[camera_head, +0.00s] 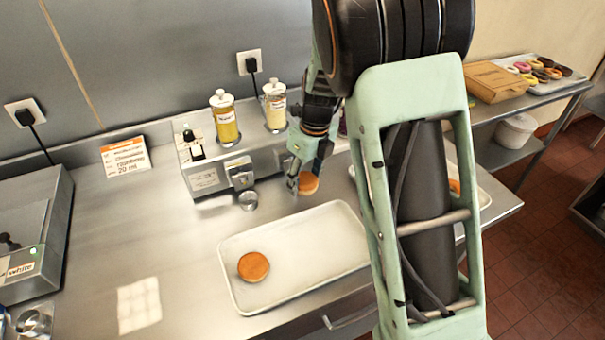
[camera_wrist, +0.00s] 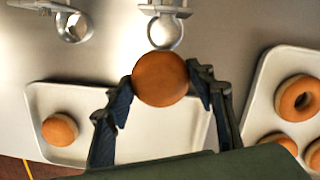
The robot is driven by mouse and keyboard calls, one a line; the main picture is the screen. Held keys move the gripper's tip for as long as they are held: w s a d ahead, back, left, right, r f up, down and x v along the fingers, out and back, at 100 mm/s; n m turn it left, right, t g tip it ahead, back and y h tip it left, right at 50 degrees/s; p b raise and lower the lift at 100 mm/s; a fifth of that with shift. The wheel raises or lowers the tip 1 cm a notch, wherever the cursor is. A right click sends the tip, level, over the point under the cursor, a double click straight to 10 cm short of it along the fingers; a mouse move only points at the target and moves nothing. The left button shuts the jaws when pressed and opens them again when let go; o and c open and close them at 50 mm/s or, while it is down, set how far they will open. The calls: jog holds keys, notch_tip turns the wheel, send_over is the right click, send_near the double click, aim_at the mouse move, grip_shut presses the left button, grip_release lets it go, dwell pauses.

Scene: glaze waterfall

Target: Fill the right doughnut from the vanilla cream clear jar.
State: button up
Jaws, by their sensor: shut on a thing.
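My gripper (camera_head: 298,182) is shut on a round brown doughnut (camera_head: 307,183), held above the counter behind the tray. In the wrist view the held doughnut (camera_wrist: 160,79) sits between the two fingers. Another filled-type doughnut (camera_head: 253,267) lies at the left of the white tray (camera_head: 300,283); it also shows in the wrist view (camera_wrist: 60,130). Two clear jars stand on the dispenser (camera_head: 205,181): a yellow one (camera_head: 224,119) and a cream-coloured one (camera_head: 274,107). The cream jar's spout end (camera_wrist: 164,32) shows just beyond the held doughnut, apart from it. The jar labels are too small to read.
A second tray (camera_wrist: 262,97) with ring doughnuts (camera_wrist: 300,97) is at the right. A sign (camera_head: 126,157) stands at the back left, and a grey machine (camera_head: 37,235) at the left edge. A box (camera_head: 496,82) stands on the far shelf.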

jog(key=shift+s+d, duration=0.2)
jog(key=shift+s, duration=0.25)
jog(key=shift+s+d+r+p, duration=0.15)
jog(key=shift+s+r+p, duration=0.15)
jog(key=shift+r+p, duration=0.4)
jog(key=shift+s+d+r+p, duration=0.1)
jog(key=shift+s+r+p, duration=0.25)
jog(key=shift+r+p, duration=0.3)
jog(key=shift+s+d+r+p, duration=0.15)
jog(key=shift+s+r+p, duration=0.15)
jog(key=shift+r+p, duration=0.4)
